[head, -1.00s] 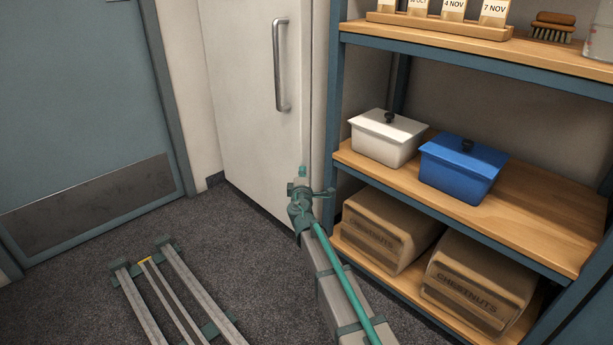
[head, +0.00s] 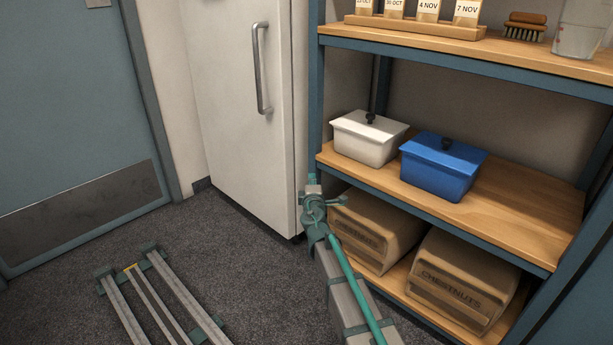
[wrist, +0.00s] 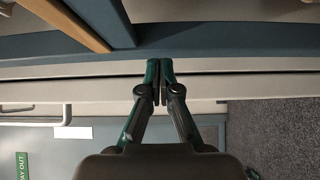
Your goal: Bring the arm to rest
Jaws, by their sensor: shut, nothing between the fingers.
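My gripper (wrist: 159,68) is shut in the wrist view, its two fingers together with nothing between them. In the head view the end of my arm (head: 312,188) is in front of the gap between the white fridge (head: 232,110) and the shelf unit. From this angle the fingers are small and partly hidden by the wrist. My arm reaches up from the bottom of the head view and touches nothing that I can make out.
The shelf unit (head: 315,95) holds a white lidded box (head: 365,142), a blue lidded box (head: 440,170), and two chestnut sacks (head: 375,230) below. A brush (head: 525,25) lies on the top shelf. A blue-grey door (head: 70,110) stands left. Dark carpet (head: 215,245) is clear around the rails.

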